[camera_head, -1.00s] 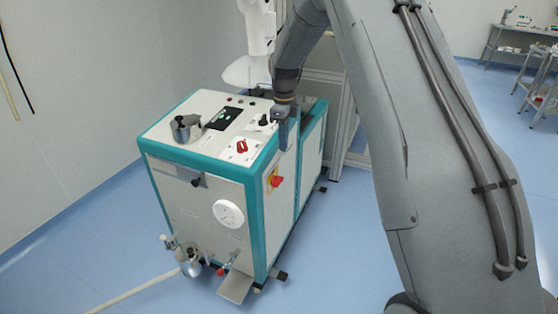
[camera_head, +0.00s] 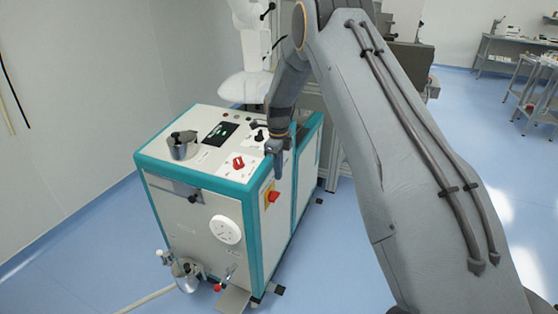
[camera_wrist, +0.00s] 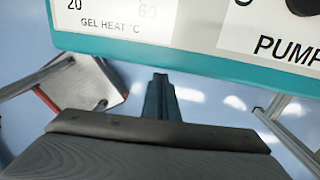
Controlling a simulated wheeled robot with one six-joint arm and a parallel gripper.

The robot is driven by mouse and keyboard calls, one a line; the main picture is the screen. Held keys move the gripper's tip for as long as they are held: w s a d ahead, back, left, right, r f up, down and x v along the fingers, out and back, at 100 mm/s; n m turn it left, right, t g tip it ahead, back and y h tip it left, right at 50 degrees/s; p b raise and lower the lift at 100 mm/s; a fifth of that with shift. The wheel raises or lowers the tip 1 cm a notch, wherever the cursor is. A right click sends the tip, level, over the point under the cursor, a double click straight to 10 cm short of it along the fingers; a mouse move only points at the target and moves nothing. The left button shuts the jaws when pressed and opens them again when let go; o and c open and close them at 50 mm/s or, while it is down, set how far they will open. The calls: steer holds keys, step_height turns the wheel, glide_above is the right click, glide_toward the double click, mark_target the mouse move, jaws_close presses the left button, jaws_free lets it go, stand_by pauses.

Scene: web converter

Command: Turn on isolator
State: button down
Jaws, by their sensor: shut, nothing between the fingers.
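The isolator is a red rotary switch on a yellow plate (camera_head: 272,197), on the right side panel of a white and teal machine (camera_head: 178,213). Its exact handle angle is too small to read. My gripper (camera_head: 278,174) is shut and empty. It points down beside the machine's top right edge and appears just above the isolator in the head view. In the wrist view my gripper (camera_wrist: 160,82) hangs just outside the teal edge (camera_wrist: 185,60). The isolator does not show in the wrist view.
The machine's top carries a red knob (camera_head: 238,162), a metal pot (camera_head: 182,145) and a dark display (camera_head: 220,133). The wrist view shows "GEL HEAT °C" and "PUMP" labels. A white round dial (camera_head: 226,229) is on the front. Blue floor right of the machine is partly hidden by my arm.

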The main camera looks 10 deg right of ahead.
mark_target(279, 193)
step_height(279, 193, down, 7)
steer(key=shift+f+p, duration=0.15)
steer(key=shift+p, duration=1.05)
steer(key=shift+w+d+f+b, duration=0.1)
steer(key=shift+w+d+b, duration=0.1)
steer(key=shift+b, duration=0.45)
steer(key=shift+s+a, duration=0.1)
